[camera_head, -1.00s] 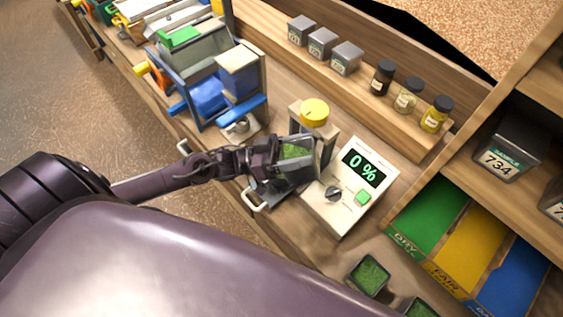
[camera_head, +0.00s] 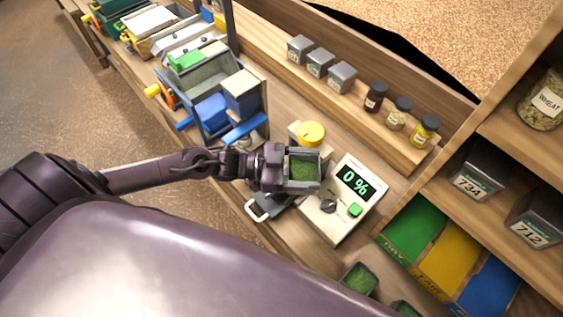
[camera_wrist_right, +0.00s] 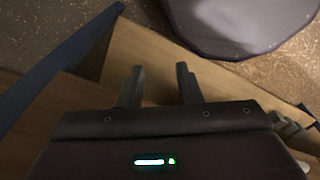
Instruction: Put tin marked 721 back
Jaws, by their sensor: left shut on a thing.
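My left gripper (camera_head: 282,167) is shut on a small open grey tin (camera_head: 304,185) filled with green grain-like stuff. It holds the tin roughly level, above the bench beside the meter reading 0 % (camera_head: 343,199). No number on the held tin can be read. A tin labelled 734 (camera_head: 481,166) and a tin labelled 712 (camera_head: 537,219) stand on the shelf at the right. My right gripper (camera_wrist_right: 160,84) shows in the right wrist view, its fingers apart and empty above wooden surfaces.
Green, yellow and blue panels (camera_head: 456,257) lie below the shelf. Two more green-filled tins (camera_head: 360,278) sit at the bottom. Several tins and jars line the back ledge (camera_head: 300,87). A blue-and-grey machine (camera_head: 212,100) stands left. A wheat jar (camera_head: 543,101) is upper right.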

